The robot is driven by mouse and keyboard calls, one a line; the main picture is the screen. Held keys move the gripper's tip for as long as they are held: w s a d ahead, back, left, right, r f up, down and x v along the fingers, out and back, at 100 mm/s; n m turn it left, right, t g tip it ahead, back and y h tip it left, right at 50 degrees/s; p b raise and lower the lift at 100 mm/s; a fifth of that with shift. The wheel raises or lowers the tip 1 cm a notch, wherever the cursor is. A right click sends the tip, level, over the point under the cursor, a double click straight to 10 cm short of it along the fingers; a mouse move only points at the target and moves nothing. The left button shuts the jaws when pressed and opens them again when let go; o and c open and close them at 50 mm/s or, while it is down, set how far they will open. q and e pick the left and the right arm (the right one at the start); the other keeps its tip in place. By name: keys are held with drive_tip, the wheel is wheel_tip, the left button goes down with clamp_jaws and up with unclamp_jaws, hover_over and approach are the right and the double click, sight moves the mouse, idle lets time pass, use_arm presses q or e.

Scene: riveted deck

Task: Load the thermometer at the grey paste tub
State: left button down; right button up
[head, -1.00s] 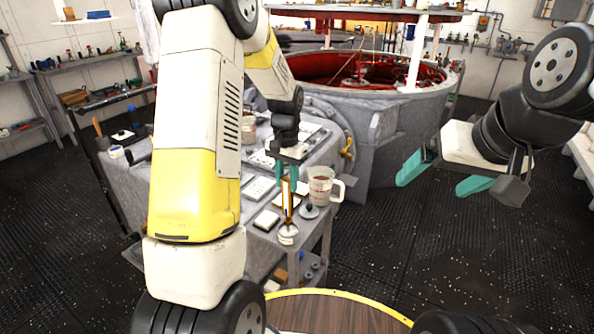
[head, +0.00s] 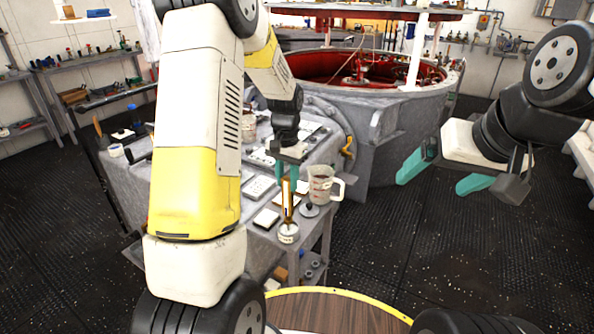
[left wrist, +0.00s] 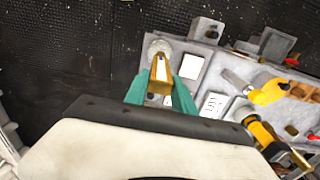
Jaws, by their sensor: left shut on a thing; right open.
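The thermometer (head: 288,203), a slim brass-coloured piece, is upright between the teal fingers of my left gripper (head: 287,184), which is shut on it. In the left wrist view the thermometer (left wrist: 160,68) lies between the fingers of the same gripper (left wrist: 160,92). The small pale grey tub (head: 288,234) stands at the near corner of the bench, right under the thermometer's lower end. Its round rim also shows in the left wrist view (left wrist: 153,42). I cannot tell whether the tip is inside the tub or just above it. My right gripper (head: 432,186) is open and empty, over the floor.
A large red-lined round machine (head: 375,130) is behind. The floor at right is clear.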

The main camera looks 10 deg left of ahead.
use_arm(q)
drive_tip(key=shift+r, duration=3.5)
